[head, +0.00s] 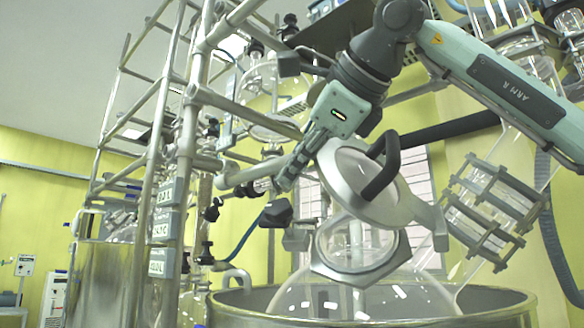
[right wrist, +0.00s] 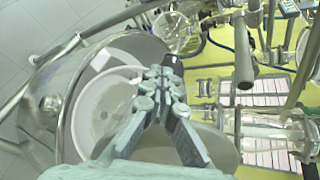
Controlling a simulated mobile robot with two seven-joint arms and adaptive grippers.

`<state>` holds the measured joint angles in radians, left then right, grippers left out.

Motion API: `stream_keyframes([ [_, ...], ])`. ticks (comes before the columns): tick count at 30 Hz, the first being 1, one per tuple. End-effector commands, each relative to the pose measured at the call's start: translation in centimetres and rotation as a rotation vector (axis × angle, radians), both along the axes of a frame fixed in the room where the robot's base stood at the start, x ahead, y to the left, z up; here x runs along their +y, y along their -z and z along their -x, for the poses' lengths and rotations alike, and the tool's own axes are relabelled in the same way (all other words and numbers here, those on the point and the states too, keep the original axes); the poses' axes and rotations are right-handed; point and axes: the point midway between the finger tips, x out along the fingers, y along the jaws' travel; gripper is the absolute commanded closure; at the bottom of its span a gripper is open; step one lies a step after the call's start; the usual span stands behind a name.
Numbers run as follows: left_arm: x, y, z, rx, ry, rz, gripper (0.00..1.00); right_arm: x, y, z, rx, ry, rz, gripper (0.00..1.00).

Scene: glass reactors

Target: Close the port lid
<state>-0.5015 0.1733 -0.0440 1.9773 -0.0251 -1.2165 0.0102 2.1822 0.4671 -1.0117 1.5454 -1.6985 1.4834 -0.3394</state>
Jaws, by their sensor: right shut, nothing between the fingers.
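The port lid (head: 346,172) is a round pane in a wide metal rim with a thick dark curved handle (head: 387,168). It stands raised and tilted above the port ring (head: 358,268), so the port is open. The ring sits on top of the clear glass reactor (head: 415,290). My right gripper (head: 284,184) reaches down from the upper right, left of the lid in the head view. Its fingers are shut and empty. In the right wrist view the fingers (right wrist: 162,76) meet in front of a round, pale, rimmed opening. Contact with the lid cannot be told.
A steel tub (head: 235,308) surrounds the reactor. A metal pipe frame (head: 187,130) with valves and tubing stands close on the left. A clamped glass column (head: 495,205) rises at the right. Steel vessel (head: 105,275) stands at lower left.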

Motion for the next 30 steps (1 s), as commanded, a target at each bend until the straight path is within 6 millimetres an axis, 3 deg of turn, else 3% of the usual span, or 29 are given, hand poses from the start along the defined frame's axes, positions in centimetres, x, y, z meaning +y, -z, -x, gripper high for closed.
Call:
stream_keyframes([
  [25,0.16,-0.17,-0.46,-0.008,0.002,-0.003,0.60,-0.29,-0.02,-0.14,0.002,0.007,-0.001,1.00],
  [30,0.21,-0.06,-0.21,-0.003,0.002,-0.004,0.60,-0.72,-0.51,0.59,0.000,0.007,-0.002,1.00],
])
